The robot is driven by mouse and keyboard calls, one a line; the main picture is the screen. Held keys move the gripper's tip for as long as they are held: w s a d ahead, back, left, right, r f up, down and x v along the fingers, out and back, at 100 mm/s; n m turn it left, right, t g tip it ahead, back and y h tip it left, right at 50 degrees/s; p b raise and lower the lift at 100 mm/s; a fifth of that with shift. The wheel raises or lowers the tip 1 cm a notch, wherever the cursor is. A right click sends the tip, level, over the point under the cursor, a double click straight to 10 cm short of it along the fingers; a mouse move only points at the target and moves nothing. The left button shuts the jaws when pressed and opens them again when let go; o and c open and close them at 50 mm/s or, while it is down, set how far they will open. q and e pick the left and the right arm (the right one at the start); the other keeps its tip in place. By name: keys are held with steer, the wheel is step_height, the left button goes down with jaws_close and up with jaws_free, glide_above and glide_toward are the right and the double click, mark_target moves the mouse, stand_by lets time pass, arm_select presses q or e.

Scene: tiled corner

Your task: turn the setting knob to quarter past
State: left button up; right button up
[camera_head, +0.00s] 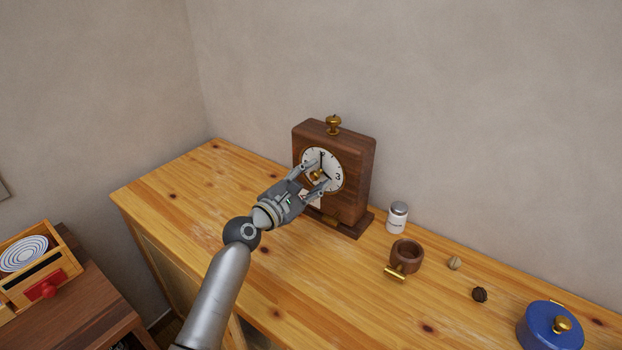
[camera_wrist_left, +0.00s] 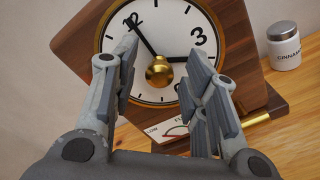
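A brown wooden clock (camera_head: 357,170) stands upright on the wooden counter against the wall. Its white dial (camera_head: 312,157) shows a 12 and a 3, and it also fills the top of the left wrist view (camera_wrist_left: 205,22). A round brass setting knob (camera_wrist_left: 159,72) sits at the dial's middle. One dark hand points at the 12; another points right, near the 3. My left gripper (camera_head: 315,180) is open in front of the dial. In the left wrist view its fingers (camera_wrist_left: 160,75) stand either side of the knob, apart from it. My right gripper is not in view.
The counter (camera_head: 175,190) left of the clock is clear. A brass knob (camera_head: 333,123) tops the clock.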

arm_select(q)
steer(key=c, duration=0.7)
jaws_close()
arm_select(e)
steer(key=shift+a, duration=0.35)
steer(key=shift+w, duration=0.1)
arm_select(q)
steer(key=shift+m, duration=0.4)
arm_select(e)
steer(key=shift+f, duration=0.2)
arm_select(q)
steer(key=m+b, duration=0.1)
steer(key=m, duration=0.2)
steer(key=shift+f, duration=0.15)
steer(key=m+b, duration=0.2)
steer(key=m, duration=0.3)
steer(key=m+b, duration=0.2)
steer(key=m, duration=0.3)
steer(key=shift+f+m, duration=0.1)
steer(key=shift+m, duration=0.3)
steer(key=shift+m+b, duration=0.3)
steer(key=shift+m, duration=1.2)
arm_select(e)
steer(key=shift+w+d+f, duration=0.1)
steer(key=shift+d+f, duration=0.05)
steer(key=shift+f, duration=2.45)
